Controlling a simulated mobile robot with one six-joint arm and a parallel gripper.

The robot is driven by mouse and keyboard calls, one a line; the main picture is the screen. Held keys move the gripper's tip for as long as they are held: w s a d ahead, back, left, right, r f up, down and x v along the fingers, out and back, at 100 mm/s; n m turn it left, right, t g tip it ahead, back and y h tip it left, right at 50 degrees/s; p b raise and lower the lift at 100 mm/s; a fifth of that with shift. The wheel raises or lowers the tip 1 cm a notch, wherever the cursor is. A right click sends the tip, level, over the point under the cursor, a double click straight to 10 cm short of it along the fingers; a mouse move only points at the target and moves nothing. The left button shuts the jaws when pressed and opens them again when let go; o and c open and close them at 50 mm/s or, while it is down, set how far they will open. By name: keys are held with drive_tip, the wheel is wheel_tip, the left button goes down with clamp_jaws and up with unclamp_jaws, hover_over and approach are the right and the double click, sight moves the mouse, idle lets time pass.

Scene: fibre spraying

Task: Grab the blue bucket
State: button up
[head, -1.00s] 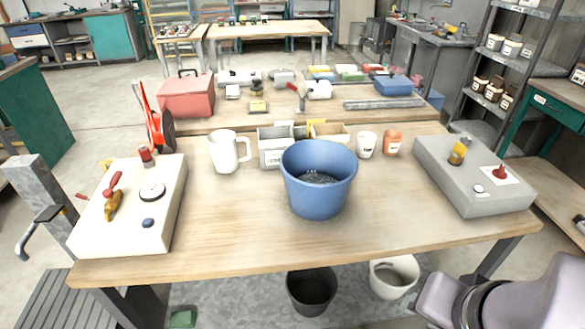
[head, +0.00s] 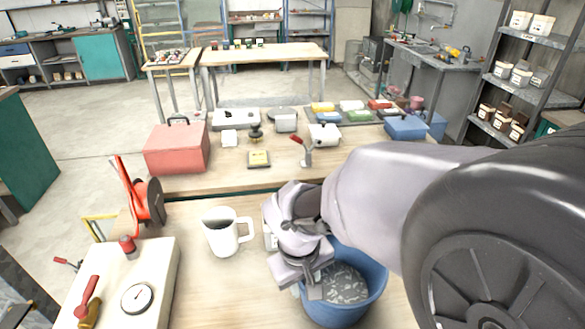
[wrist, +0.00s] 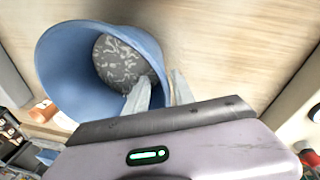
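The blue bucket (head: 345,312) stands upright on the near workbench, with grey speckled material inside. My gripper (head: 308,288) is at the bucket's left rim in the head view. In the wrist view, the bucket (wrist: 75,75) fills the upper left. My gripper (wrist: 160,92) has one finger inside the bucket and the other just outside the rim, with the wall between them. A gap shows between the fingers, so the gripper looks open.
A white mug (head: 222,238) stands left of my gripper. A cream box with a gauge (head: 137,298) and a red-handled tool (head: 140,195) are farther left. In the wrist view an orange jar (wrist: 42,110) lies near the bucket. Bare bench (wrist: 235,45) is on the other side.

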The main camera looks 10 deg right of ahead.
drive_tip(key=f+b, duration=0.1)
drive_tip(key=f, duration=0.1)
drive_tip(key=f+b, duration=0.1)
drive_tip(key=f, duration=0.1)
drive_tip(key=f+b, duration=0.1)
drive_tip(key=f, duration=0.1)
drive_tip(key=shift+w+d+f, duration=0.25)
drive_tip(key=shift+f, duration=0.05)
drive_tip(key=shift+r, duration=0.15)
drive_tip(key=shift+c, duration=0.7)
clamp_jaws()
